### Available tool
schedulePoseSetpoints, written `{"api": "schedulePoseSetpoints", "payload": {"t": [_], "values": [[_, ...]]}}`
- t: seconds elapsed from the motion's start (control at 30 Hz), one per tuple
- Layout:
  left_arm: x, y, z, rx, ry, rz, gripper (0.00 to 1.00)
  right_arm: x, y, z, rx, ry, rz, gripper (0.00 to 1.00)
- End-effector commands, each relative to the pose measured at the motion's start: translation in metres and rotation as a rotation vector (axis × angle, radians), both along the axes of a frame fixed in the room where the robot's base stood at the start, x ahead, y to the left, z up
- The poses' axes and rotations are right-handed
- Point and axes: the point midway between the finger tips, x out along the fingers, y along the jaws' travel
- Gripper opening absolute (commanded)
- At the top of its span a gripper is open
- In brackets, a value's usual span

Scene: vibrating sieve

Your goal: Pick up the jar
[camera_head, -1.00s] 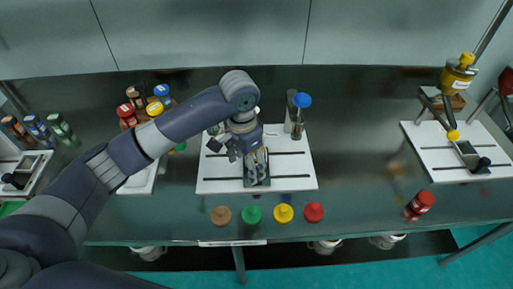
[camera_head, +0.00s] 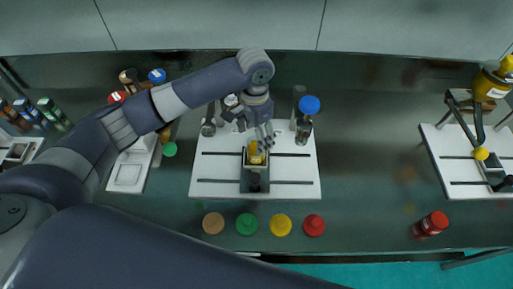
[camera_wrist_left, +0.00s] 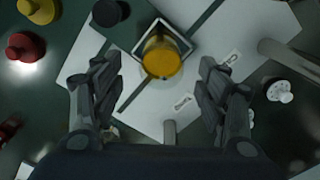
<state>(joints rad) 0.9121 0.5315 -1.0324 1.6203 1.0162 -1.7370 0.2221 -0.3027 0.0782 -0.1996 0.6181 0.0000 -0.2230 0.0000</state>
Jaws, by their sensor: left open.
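A jar with a yellow top (camera_head: 256,155) sits in a square metal holder (camera_head: 254,184) on the white board. In the left wrist view the yellow top (camera_wrist_left: 161,56) is round, inside the square frame (camera_wrist_left: 184,40). My left gripper (camera_head: 258,136) is over the back of the holder, pointing down. In the left wrist view the left gripper (camera_wrist_left: 158,92) is open and empty, its fingers spread wide, with the yellow top just beyond and between them. The jar's body is mostly hidden by the frame. My right gripper is not in view.
Brown, green, yellow (camera_head: 280,225) and red caps lie in front of the white board (camera_head: 205,187). A blue-topped bottle (camera_head: 308,112) stands at its back right. A red jar (camera_head: 431,225) lies at right.

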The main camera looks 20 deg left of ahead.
Motion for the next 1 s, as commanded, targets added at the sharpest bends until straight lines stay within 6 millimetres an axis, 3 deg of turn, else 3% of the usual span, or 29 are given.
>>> {"api": "schedulePoseSetpoints", "payload": {"t": [0.2,0.5,0.77,1.0], "values": [[0.000,0.000,-0.017,0.001,0.002,-0.001,0.68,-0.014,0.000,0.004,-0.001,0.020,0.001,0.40],[0.003,0.000,-0.057,0.001,0.000,-0.001,0.68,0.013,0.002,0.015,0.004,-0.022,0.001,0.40],[0.003,0.000,-0.062,0.001,-0.002,-0.001,0.68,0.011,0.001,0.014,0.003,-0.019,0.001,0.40],[0.003,0.000,-0.062,0.000,-0.001,-0.001,0.20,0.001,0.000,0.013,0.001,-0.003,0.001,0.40]]}}
